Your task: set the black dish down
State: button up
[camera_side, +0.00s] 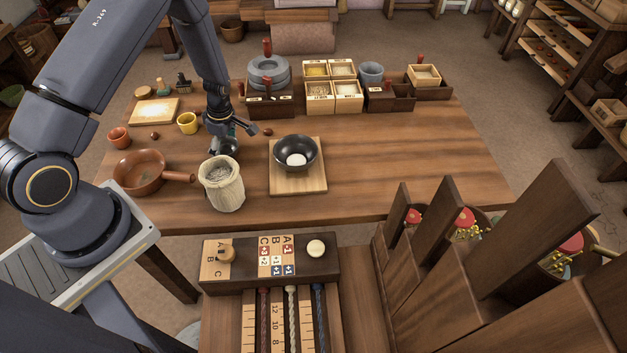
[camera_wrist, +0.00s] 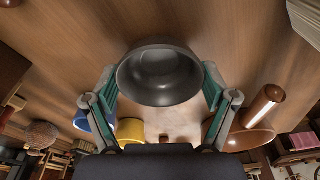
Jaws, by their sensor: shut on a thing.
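My gripper (camera_side: 226,140) is shut on a small black dish (camera_side: 222,149), over the left part of the wooden table (camera_side: 420,160). In the wrist view the dish (camera_wrist: 160,75) sits between the two green-sided fingers (camera_wrist: 160,92), its hollow partly facing the camera. The arm partly hides it in the side view, and I cannot tell whether its base touches the table. A larger black bowl (camera_side: 295,145) with a white round thing (camera_side: 296,160) inside stands apart, on a wooden board (camera_side: 300,184) to the right of my gripper.
A grain sack (camera_side: 222,188) stands just in front of my gripper. A terracotta pan (camera_side: 140,172), a yellow cup (camera_side: 187,124) and a small terracotta pot (camera_side: 119,138) stand to the left. Boxes (camera_side: 334,92) and a quern (camera_side: 268,72) line the back. The table's right side is clear.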

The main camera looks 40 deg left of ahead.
jog(key=o, duration=1)
jog(key=shift+f, duration=0.1)
jog(key=s+d+r+m+t+h, duration=0.1)
jog(key=d+r+m, duration=0.35)
jog(key=r, duration=0.95)
jog(key=s+d+r+m+t, duration=0.15)
jog(key=d+r+m, duration=0.3)
jog(key=r, duration=0.95)
jog(key=s+d+r+m+t, duration=0.3)
jog(key=s+d+r+m, duration=0.5)
jog(key=s+r+m, duration=0.3)
jog(key=shift+s+d+m+t+h, duration=0.2)
jog(key=shift+s+m+t+h, duration=0.15)
jog(key=shift+s+m, duration=0.9)
